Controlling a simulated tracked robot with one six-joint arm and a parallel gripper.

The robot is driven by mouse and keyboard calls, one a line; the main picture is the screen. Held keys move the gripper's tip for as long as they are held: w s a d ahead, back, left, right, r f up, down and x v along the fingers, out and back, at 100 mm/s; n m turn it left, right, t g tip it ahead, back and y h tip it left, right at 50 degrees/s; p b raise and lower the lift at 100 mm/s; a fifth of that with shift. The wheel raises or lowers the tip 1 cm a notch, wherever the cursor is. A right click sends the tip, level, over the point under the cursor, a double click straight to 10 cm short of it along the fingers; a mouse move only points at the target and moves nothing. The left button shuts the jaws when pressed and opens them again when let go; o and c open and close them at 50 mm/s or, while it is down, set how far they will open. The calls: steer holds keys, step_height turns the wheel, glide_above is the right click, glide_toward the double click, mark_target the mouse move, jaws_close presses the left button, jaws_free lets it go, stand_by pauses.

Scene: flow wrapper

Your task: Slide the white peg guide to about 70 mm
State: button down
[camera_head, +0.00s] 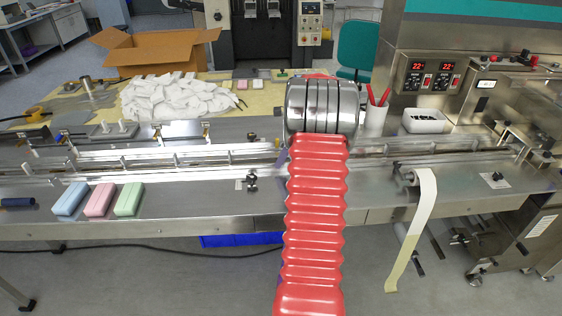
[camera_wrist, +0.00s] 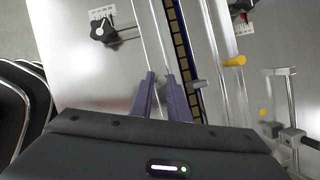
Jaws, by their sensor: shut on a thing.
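My gripper (camera_wrist: 159,76) shows in the wrist view as two purple-grey fingers with a narrow gap, over the thin guide rails of the infeed channel. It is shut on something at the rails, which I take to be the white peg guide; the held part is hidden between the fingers. A black knob (camera_wrist: 103,30) beside a printed white scale stands up and left of the fingers; its marks are too small to read.
A yellow-tipped peg (camera_wrist: 233,61) and a clamp post (camera_wrist: 291,134) stand right of the channel. In the head view blue (camera_head: 70,199), pink (camera_head: 100,200) and green (camera_head: 129,199) bars lie at the front left. A film strip (camera_head: 415,220) hangs at the right.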

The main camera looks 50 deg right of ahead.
steer(key=c, duration=1.8)
jaws_free()
steer(key=shift+r, duration=0.1)
steer(key=v, duration=1.3)
steer(key=shift+s+r, duration=0.25)
steer(key=shift+d, duration=0.1)
